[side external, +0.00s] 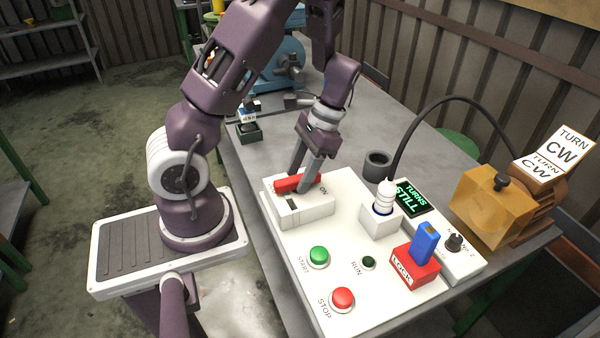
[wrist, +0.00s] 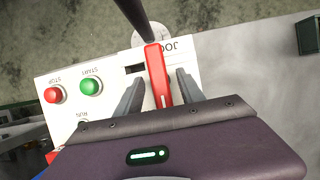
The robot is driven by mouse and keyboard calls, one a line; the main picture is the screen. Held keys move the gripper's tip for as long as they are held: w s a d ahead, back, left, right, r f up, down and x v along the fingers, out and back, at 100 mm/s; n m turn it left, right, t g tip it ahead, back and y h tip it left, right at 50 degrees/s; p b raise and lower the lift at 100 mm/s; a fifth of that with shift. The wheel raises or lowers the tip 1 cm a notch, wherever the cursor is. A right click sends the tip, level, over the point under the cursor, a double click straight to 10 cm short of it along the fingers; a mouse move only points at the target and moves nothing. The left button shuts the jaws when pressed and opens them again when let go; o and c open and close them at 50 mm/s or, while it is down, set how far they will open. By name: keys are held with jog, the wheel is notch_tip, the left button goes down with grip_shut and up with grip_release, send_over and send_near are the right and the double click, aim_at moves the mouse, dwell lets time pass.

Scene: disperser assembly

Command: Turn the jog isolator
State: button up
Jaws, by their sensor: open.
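The jog isolator is a white box (side external: 306,212) with a red handle (side external: 290,184) on top, at the back left corner of the white panel. An "ON" mark shows on its right side. In the wrist view the red handle (wrist: 158,76) stands between the two fingers. My gripper (side external: 308,190) points down at the isolator. It is open, with one finger on each side of the handle and a gap showing on both sides in the wrist view (wrist: 160,92). In the side view the fingers partly hide the handle.
The panel (side external: 268,220) also holds a green START button (side external: 319,257), a red STOP button (side external: 342,299), a red LOCK block (side external: 415,268) with a blue piece (side external: 425,242), and a white post (side external: 383,205) with a cable. A dark cup (side external: 377,164) stands behind. An amber box (side external: 490,205) is at right.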

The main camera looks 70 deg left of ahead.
grip_shut()
jog(key=shift+n, duration=0.3)
jog(key=n+h, duration=0.1)
jog(key=n, duration=0.3)
jog(key=shift+a+t+h, duration=0.1)
jog(key=shift+t+h, duration=0.2)
jog(key=shift+h, duration=0.1)
jog(key=n+h, duration=0.1)
jog(key=n, duration=0.3)
jog(key=shift+a+t, duration=0.1)
jog(key=shift+t, duration=0.3)
jog(key=n, duration=0.2)
jog(key=n+t+h, duration=0.1)
jog(key=n, duration=0.2)
jog(key=shift+s+t, duration=0.15)
jog(key=shift+t, duration=0.15)
jog(key=n+t, duration=0.1)
jog(key=n, duration=0.3)
jog(key=shift+s+a+h, duration=0.1)
jog(key=shift+h, duration=0.2)
jog(key=shift+n+t, duration=0.3)
grip_release()
